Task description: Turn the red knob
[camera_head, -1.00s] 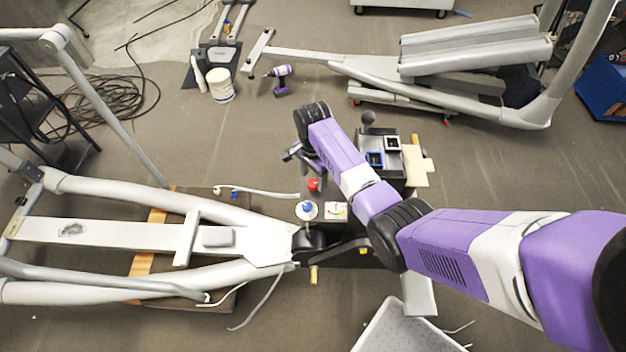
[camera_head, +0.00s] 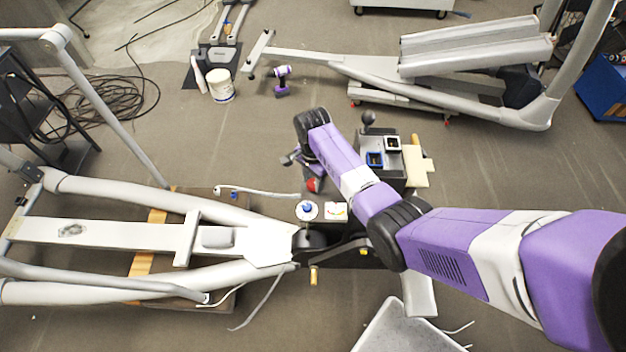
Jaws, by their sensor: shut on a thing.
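The red knob (camera_head: 313,186) shows as a small red patch at the middle of the camera view, on the dark equipment between the elliptical frame and my arm. My gripper (camera_head: 311,177) is at the knob, reaching down from the wrist of my purple and white arm. Its fingers are shut on the knob and cover the knob's upper part. The exact finger contact is small and partly hidden by the wrist.
A white disc with a blue knob (camera_head: 307,210) and a small white gauge (camera_head: 336,211) sit just below the red knob. A box with dark switches (camera_head: 384,155) is to the right. A grey elliptical frame (camera_head: 110,232) fills the left. A drill (camera_head: 282,80) stands on open floor behind.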

